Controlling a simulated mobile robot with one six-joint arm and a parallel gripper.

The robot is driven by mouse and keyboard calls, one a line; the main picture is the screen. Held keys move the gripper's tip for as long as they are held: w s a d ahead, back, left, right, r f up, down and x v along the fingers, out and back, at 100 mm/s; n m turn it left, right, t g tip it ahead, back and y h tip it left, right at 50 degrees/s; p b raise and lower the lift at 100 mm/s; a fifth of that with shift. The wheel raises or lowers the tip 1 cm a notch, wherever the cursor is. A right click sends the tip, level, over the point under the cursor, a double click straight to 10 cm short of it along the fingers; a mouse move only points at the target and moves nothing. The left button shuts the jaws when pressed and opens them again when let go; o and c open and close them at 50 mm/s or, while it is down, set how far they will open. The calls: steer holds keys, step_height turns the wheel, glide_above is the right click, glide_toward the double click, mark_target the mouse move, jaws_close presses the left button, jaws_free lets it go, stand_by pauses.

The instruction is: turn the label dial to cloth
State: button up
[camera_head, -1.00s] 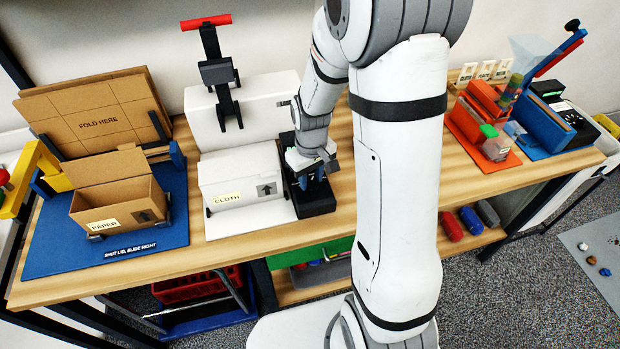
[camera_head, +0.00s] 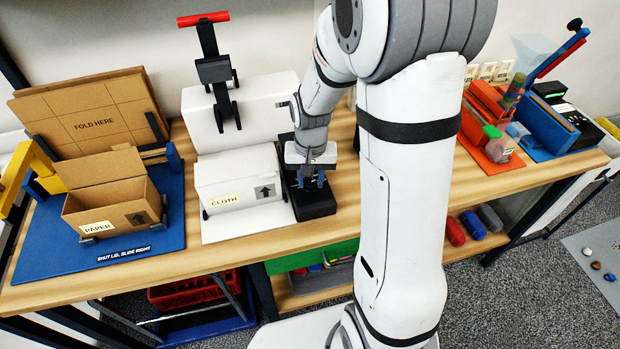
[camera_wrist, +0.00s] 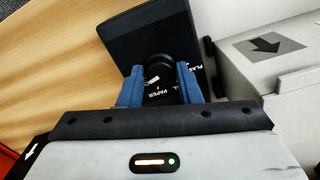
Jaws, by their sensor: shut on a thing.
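The label dial is a black knob (camera_wrist: 158,68) on a black box, which stands right of the white CLOTH box in the head view (camera_head: 318,207). White words ring the knob in the wrist view; PAPER is readable just below it and PLAS at its right, with others partly hidden. My gripper (camera_wrist: 162,84) has its blue fingers on both sides of the knob and is shut on it. In the head view my gripper (camera_head: 312,181) points down onto the box. Which word the dial is set to cannot be told.
A white box with a CLOTH label (camera_head: 240,181) stands close left of the dial. Farther left, an open cardboard box labelled PAPER (camera_head: 112,205) sits on a blue mat. Red and blue devices (camera_head: 492,120) stand at the right end. Bare wood lies right of the dial.

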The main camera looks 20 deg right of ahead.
mark_target(311, 183)
steer(key=shift+s+f, duration=0.1)
steer(key=shift+s, duration=0.05)
steer(key=o, duration=1)
steer(key=shift+c, duration=0.2)
steer(key=shift+r, duration=3.95)
steer(key=shift+r, duration=0.1)
